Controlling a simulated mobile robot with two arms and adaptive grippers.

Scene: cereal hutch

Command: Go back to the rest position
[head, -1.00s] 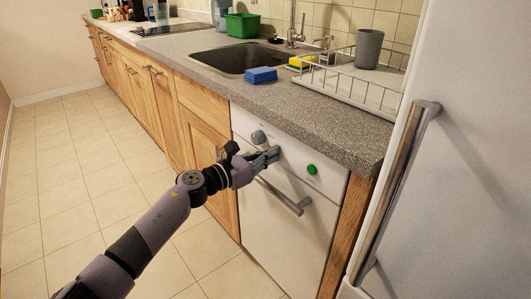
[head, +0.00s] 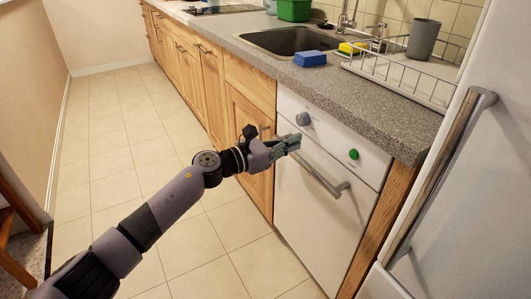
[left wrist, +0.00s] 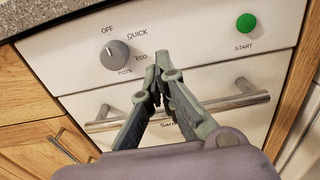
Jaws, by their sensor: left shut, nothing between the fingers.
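My left gripper (head: 296,141) is shut and empty in front of the white dishwasher (head: 305,215). In the left wrist view its fingertips (left wrist: 160,62) meet in front of the dishwasher's panel, to the right of the grey dial (left wrist: 115,54). The dial's pointer is toward the upper left, near the OFF mark. The green START button (left wrist: 246,22) is at the upper right of that view. The dishwasher door is closed, and its bar handle (head: 320,177) runs below and behind the gripper. My right gripper is not in view.
A fridge with a long handle (head: 440,170) stands close at the right. The counter (head: 350,90) carries a blue sponge (head: 310,58), a dish rack (head: 400,75) and a grey cup (head: 423,39). Tiled floor (head: 110,170) on the left is clear. A wooden piece (head: 15,230) is at the left edge.

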